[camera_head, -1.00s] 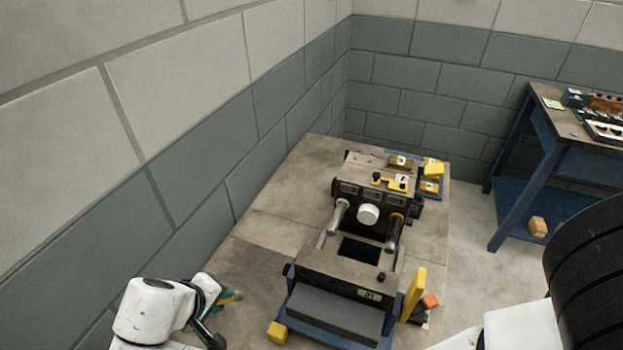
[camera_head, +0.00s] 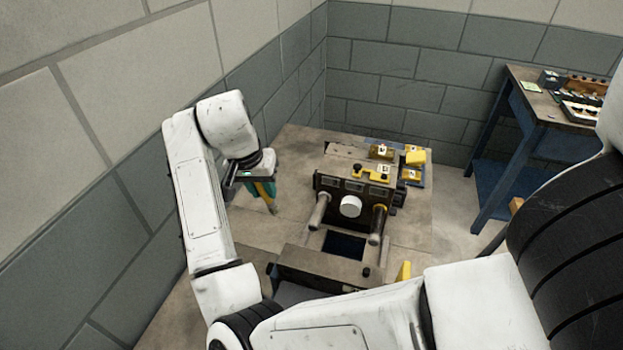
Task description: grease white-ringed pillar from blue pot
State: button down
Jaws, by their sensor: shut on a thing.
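My gripper (camera_head: 258,176) is left of the mould, above the bench, shut on a slim tool (camera_head: 263,191). The tool has teal and dark parts and a yellowish tip pointing down and right. Its tip is apart from the mould. Two metal pillars stick out of the dark mould half: the left pillar (camera_head: 319,210) is plain grey at this size, and the right pillar (camera_head: 377,224) shows yellow at its base. A white ring cannot be made out clearly on either. A white round boss (camera_head: 350,206) sits between them. I cannot make out a blue pot.
The near mould half (camera_head: 325,268) is partly hidden by my arm. Yellow blocks (camera_head: 412,157) with labels stand behind the mould. A blue-legged table (camera_head: 540,105) with trays is at the right. Block walls close off the left and back.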

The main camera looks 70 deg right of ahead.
jog(key=s+d+m, duration=0.6)
jog(key=s+m, duration=0.1)
jog(key=s, duration=0.2)
jog(key=shift+d+f+b, duration=2.2)
jog(key=shift+d+f, duration=0.25)
jog(key=shift+d, duration=1.75)
jog(key=a+r+p, duration=0.2)
jog(key=a+r, duration=0.1)
jog(key=a, duration=0.5)
jog(key=shift+a+r+t, duration=0.2)
jog(key=shift+a+t, duration=0.1)
jog(key=shift+t, duration=0.1)
jog(key=shift+p, duration=0.3)
